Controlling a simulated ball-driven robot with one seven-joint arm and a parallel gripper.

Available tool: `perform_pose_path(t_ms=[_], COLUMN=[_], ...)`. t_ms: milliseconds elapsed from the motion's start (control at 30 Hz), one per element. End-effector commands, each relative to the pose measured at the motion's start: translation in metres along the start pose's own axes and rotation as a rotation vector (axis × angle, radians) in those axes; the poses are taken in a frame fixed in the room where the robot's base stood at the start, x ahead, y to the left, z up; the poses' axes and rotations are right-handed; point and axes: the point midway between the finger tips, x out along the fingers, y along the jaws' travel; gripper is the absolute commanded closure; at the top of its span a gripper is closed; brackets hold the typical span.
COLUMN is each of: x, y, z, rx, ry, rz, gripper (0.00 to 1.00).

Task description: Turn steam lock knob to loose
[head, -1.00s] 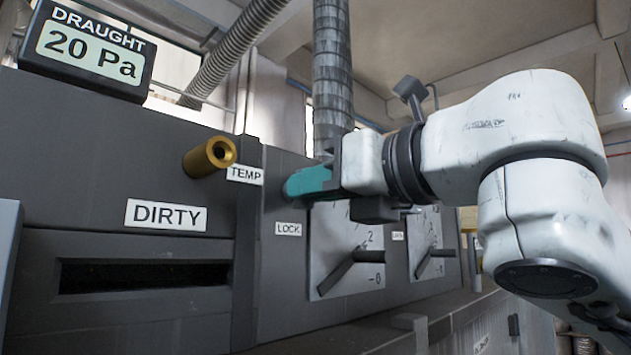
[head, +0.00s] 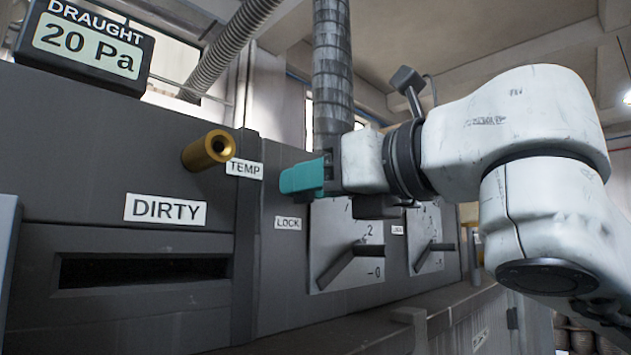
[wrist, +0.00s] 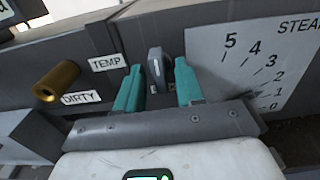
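The steam lock knob (wrist: 155,69) is a small grey grip with a pale line on its face; it stands between my fingers in the wrist view. My gripper (wrist: 159,82) has teal fingers, one on each side of the knob. In the head view my gripper (head: 303,177) is at the dark panel above the LOCK label (head: 287,223), and hides the knob. The knob's loose marking cannot be seen.
A steam dial plate (wrist: 255,65) numbered 0 to 5 is right of the fingers. Its dark lever (head: 345,262) sticks out below my gripper. A brass peg (head: 208,150) by the TEMP label (head: 244,169) sticks out on the left. A second dial (head: 425,240) is further right.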

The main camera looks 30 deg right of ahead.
Motion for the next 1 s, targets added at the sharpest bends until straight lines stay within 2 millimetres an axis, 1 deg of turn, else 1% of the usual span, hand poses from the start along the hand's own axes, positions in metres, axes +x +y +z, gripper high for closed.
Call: perform_pose_path(t_ms=[233, 367, 467, 700, 800, 900, 1000], x=[-0.001, -0.007, -0.021, -0.068, -0.085, -0.097, -0.105], y=[0.0, 0.0, -0.001, -0.001, 0.0, -0.001, 0.0], z=[0.001, 0.001, 0.0, -0.001, -0.001, 0.0, 0.0], rx=[0.001, 0.001, 0.0, 0.0, -0.002, 0.001, 0.0], ry=[-0.003, -0.003, -0.005, -0.005, -0.004, -0.003, -0.002], rz=[0.0, 0.0, -0.001, -0.002, -0.001, -0.002, -0.001], gripper=[0.6, 0.6, 0.6, 0.6, 0.6, 0.6, 0.6])
